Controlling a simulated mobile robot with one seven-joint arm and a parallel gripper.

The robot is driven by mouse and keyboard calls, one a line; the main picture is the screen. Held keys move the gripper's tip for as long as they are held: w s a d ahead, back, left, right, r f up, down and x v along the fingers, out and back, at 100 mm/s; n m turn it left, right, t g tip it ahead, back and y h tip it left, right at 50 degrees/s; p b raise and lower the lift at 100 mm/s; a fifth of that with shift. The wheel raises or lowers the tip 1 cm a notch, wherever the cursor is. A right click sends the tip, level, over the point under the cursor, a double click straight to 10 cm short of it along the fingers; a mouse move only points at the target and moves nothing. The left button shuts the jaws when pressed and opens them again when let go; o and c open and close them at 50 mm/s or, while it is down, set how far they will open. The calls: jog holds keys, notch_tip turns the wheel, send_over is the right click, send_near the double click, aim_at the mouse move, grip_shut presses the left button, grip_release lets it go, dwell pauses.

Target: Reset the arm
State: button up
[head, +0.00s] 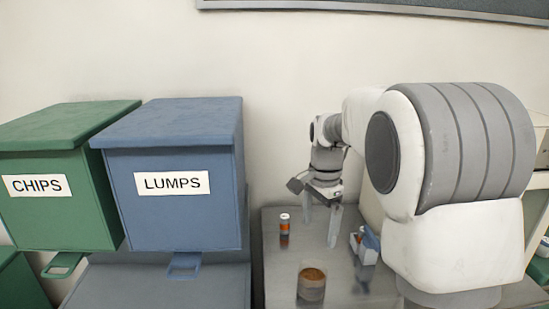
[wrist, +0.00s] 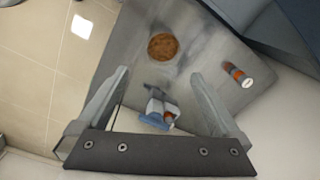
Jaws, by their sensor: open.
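My gripper (head: 321,217) is at the end of my white and grey arm, above the metal table on the right in the head view. Its two fingers point down and stand wide apart, with nothing held between them. In the wrist view my gripper (wrist: 158,95) also shows open. Below and beyond its fingers lies a small blue and white item (wrist: 158,112), apart from them. The near part of my arm fills the right of the head view and hides what is behind it.
The grey metal table (head: 275,262) holds an orange-banded vial (head: 284,228), a round container with brown contents (head: 311,286) and the blue and white item (head: 366,246). Left of it stand a blue LUMPS bin (head: 185,211) and a green CHIPS bin (head: 60,217). A wall is behind.

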jog(key=s+r+n+t+p, duration=0.3)
jog(key=s+r+n, duration=0.3)
jog(key=s+r, duration=0.55)
jog(key=s+n+t+p, duration=0.2)
jog(key=s+n, duration=0.4)
jog(key=s, duration=0.8)
jog(key=shift+n, duration=0.3)
jog(key=shift+s+f, duration=0.1)
jog(key=shift+s, duration=0.05)
